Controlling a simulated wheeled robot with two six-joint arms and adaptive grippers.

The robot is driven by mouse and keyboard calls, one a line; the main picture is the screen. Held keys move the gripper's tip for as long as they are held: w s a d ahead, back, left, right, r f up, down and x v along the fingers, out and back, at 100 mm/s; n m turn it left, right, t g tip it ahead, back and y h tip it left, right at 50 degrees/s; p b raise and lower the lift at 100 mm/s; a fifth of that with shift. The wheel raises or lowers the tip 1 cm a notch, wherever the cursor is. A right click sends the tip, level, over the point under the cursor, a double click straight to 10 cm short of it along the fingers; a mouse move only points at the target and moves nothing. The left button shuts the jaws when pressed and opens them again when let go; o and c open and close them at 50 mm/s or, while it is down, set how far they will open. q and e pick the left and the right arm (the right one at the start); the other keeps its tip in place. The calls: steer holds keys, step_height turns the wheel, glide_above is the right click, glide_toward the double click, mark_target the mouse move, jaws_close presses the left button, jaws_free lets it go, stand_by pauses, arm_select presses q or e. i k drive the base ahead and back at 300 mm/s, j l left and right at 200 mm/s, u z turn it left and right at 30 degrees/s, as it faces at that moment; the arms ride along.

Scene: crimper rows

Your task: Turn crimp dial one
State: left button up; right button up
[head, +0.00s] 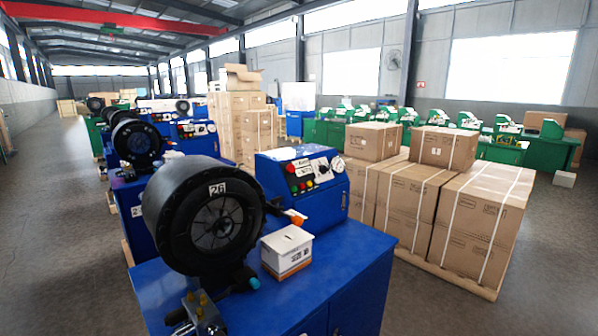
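A blue control box (318,205) stands on the blue bench behind a large black round crimper head (205,215) marked 26. Its sloped panel carries a red button (291,168), small coloured buttons (302,187), a dark and white round dial (320,167) and a white-faced gauge (338,164). The panel is small here, so I cannot read its labels or tell which control is crimp dial one, nor its setting. Neither of my grippers shows in the head view, and nothing is seen touching the panel.
A small white carton (287,249) sits on the blue bench (330,262) beside the crimper head. An orange-tipped part (297,220) and a metal fitting (203,314) are near the head. Strapped cartons (485,215) stand on a pallet at right. Grey floor (60,235) is open at left.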

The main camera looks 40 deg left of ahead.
mark_target(323, 169)
steer(key=i+l+u, duration=0.15)
steer(key=i+u, duration=0.25)
steer(key=i+l+u, duration=0.2)
steer(key=u, duration=0.25)
steer(key=i+l+u, duration=0.6)
steer(key=l+u, duration=0.25)
steer(key=i+l+u, duration=0.15)
steer(key=l+u, duration=0.7)
steer(key=l, duration=0.15)
steer(key=i, duration=0.05)
